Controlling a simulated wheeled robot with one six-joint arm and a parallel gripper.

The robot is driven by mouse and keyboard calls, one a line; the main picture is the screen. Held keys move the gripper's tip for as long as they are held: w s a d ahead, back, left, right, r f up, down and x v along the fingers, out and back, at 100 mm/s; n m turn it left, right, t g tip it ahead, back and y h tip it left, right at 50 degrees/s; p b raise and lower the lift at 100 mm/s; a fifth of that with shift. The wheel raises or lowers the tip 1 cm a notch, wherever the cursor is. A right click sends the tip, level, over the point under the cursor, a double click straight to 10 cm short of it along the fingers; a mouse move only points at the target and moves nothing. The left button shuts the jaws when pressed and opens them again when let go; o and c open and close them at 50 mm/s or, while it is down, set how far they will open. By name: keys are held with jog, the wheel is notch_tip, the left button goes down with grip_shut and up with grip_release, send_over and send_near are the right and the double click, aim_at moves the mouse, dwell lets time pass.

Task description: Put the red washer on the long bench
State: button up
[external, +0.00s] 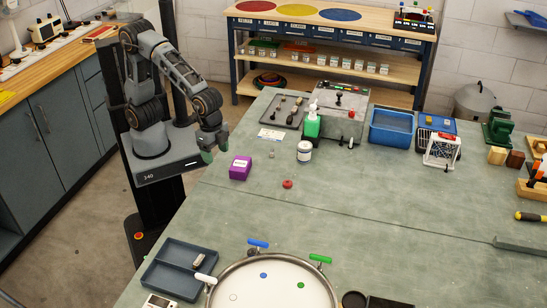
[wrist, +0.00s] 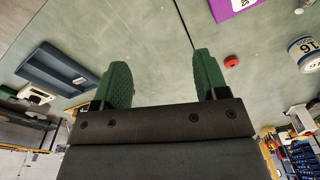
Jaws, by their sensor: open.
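The red washer (external: 287,183) lies flat on the green-topped table (external: 350,215), right of a purple box. It also shows in the wrist view (wrist: 231,61), just right of the right finger. My gripper (external: 207,155) is over the table's left edge, left of the washer and apart from it. In the wrist view my gripper (wrist: 163,75) has its two green fingers wide apart with nothing between them. A long wood-topped bench (external: 45,62) runs along the left wall; I cannot tell for sure whether this is the one named the long bench.
The purple box (external: 240,167), a white jar (external: 304,151) and a green bottle (external: 312,124) stand near the washer. A drum (external: 270,285) and a dark blue tray (external: 180,270) are at the front. A shelved wooden workbench (external: 350,20) stands behind. The table's middle is clear.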

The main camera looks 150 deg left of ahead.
jog(key=w+a+f+n, duration=0.1)
jog(key=w+a+n, duration=0.25)
jog(key=a, duration=0.75)
jog(key=w+a+f+n, duration=0.1)
jog(key=w+a+n, duration=0.3)
jog(key=a, duration=0.7)
send_over(288, 182)
jog(key=shift+m+g, duration=0.4)
jog(key=shift+m, duration=0.05)
notch_tip(288, 182, down, 7)
jog(key=shift+s+f+p, duration=0.15)
jog(key=shift+f+p, duration=0.05)
jog(key=shift+p, duration=0.1)
jog(key=shift+f+p, duration=0.65)
jog(key=shift+f, duration=2.05)
jog(key=c, duration=1.1)
jog(key=shift+r, duration=0.15)
